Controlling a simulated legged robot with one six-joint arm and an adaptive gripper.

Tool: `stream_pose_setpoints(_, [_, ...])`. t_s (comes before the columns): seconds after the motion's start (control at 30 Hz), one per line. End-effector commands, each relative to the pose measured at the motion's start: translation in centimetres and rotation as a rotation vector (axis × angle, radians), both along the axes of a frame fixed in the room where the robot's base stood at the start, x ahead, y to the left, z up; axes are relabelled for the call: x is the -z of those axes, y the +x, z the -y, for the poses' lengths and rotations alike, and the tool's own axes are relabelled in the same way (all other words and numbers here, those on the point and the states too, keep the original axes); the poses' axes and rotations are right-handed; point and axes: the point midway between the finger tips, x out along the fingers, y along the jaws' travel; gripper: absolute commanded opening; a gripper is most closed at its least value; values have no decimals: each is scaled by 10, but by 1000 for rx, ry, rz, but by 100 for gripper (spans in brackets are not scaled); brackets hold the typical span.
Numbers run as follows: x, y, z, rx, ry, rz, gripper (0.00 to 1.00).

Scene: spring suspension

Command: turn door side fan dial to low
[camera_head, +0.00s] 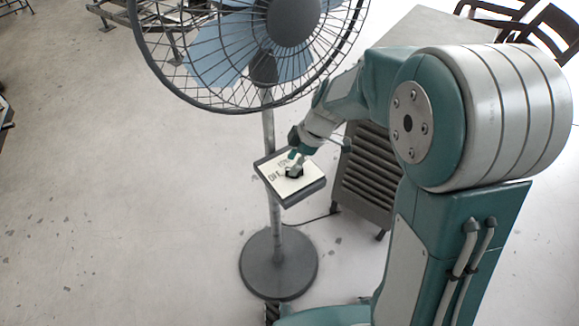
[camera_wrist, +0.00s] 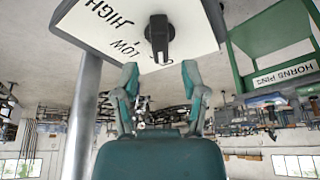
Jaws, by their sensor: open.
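The fan dial is a black knob (camera_wrist: 158,38) on a white control panel (camera_wrist: 88,32) in the wrist view. Its long side runs up and down there. HIGH and LOW are printed to its left, and a label starting with O is partly hidden below it. In the head view the panel (camera_head: 309,188) is on the fan's pole, with my gripper (camera_head: 295,163) at the dark knob (camera_head: 295,172).
The large blue-bladed fan (camera_head: 220,50) rises above the panel, and its round base (camera_head: 278,265) stands on the floor. A grey slatted unit (camera_head: 370,180) is just right of the pole. The wrist view shows a green bin (camera_wrist: 270,30) marked HORNS. Floor to the left is clear.

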Motion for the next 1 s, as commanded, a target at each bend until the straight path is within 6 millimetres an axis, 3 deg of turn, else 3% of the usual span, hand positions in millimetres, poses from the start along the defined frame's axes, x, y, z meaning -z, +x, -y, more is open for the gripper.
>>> stream_pose_setpoints(0.2, [22,0,-8,0,1,0,56])
stream_pose_setpoints(0.5, [26,0,-11,0,-1,1,56])
stream_pose_setpoints(0.53, [26,0,-11,0,0,1,51])
stream_pose_setpoints(0.63, [26,0,-11,0,0,1,7])
stream_pose_setpoints(0.67, [26,0,-10,0,0,1,0])
stream_pose_setpoints(1.0, [25,0,-10,12,0,4,0])
